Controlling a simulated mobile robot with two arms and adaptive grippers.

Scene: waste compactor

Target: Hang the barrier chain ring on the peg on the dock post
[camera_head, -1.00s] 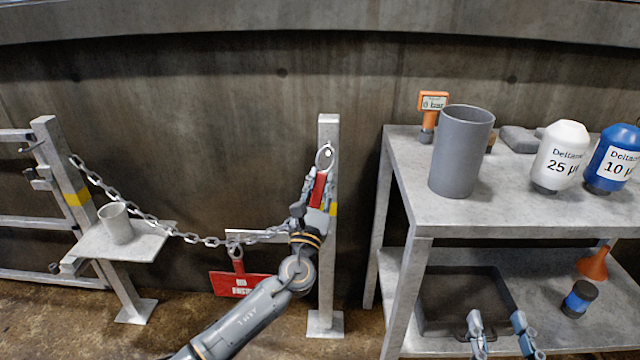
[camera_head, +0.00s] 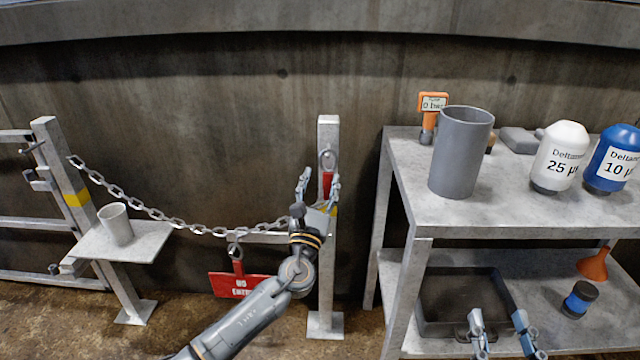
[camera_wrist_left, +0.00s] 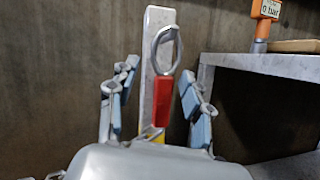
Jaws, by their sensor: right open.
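The metal barrier chain ring (camera_head: 328,160) with its red grip (camera_head: 327,183) is upright against the upper dock post (camera_head: 328,133). In the left wrist view the ring (camera_wrist_left: 166,48) and red grip (camera_wrist_left: 162,100) show in front of the post. The peg cannot be made out. The chain (camera_head: 160,216) sags from the left post; its right end is hidden behind my left gripper. My left gripper (camera_head: 320,177) is open, its fingers apart on either side of the red grip with gaps visible. My right gripper (camera_head: 500,325) is open and empty before the shelf.
A red sign (camera_head: 238,284) hangs beneath the chain. A cup (camera_head: 116,225) stands on a small plate (camera_head: 150,242) at the left post. The metal shelf (camera_head: 410,200) right of the dock post carries a grey cylinder (camera_head: 461,150) and bottles; a dark tray (camera_head: 440,322) is below.

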